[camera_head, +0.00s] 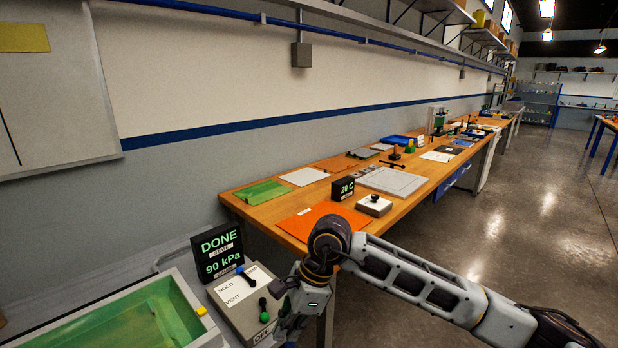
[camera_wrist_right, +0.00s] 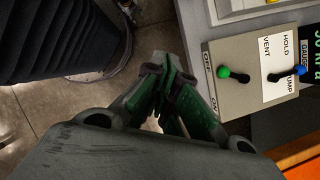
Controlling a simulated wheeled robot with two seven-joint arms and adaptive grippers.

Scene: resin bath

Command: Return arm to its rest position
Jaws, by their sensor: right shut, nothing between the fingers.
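My right arm comes in from the lower right in the head view and bends down at the wrist. My right gripper (camera_wrist_right: 158,70) is shut and empty in the right wrist view, its green-lined fingers together. It hangs in the air beside the grey control box (camera_wrist_right: 240,107), apart from the green-knobbed lever (camera_wrist_right: 224,72) and the blue-knobbed lever (camera_wrist_right: 298,71). In the head view the box (camera_head: 233,305) is partly hidden by the wrist. My left arm is not in view.
A display (camera_head: 219,254) reads DONE and 90 kPa. A grey-rimmed bath (camera_head: 185,283) with a green inside stands at the lower left. A wooden bench (camera_head: 415,195) with an orange sheet (camera_head: 310,222) and tools runs behind my arm. The floor (camera_head: 520,235) to the right is clear.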

